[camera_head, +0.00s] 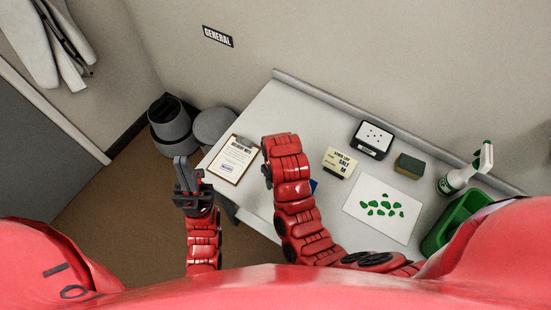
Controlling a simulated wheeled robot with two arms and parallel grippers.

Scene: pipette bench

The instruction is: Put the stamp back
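No stamp can be clearly made out. A clipboard with a delivery note (234,158) lies at the table's left end, with a small blue mark low on the sheet. A small blue thing (313,186) shows partly from behind my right arm; I cannot tell what it is. My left gripper (183,168) is left of the clipboard, beyond the table's edge, with its dark fingers together and nothing seen between them. My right arm bends over the table just right of the clipboard. Its gripper is hidden behind its own links, so anything it holds is hidden too.
On the white table (270,108) stand a cream label block (338,162), a black-framed white case (372,139), a sponge (408,166), a sheet with green shapes (370,222), a spray bottle (457,178) and a green bin (437,236). A grey bin (172,125) stands on the floor left.

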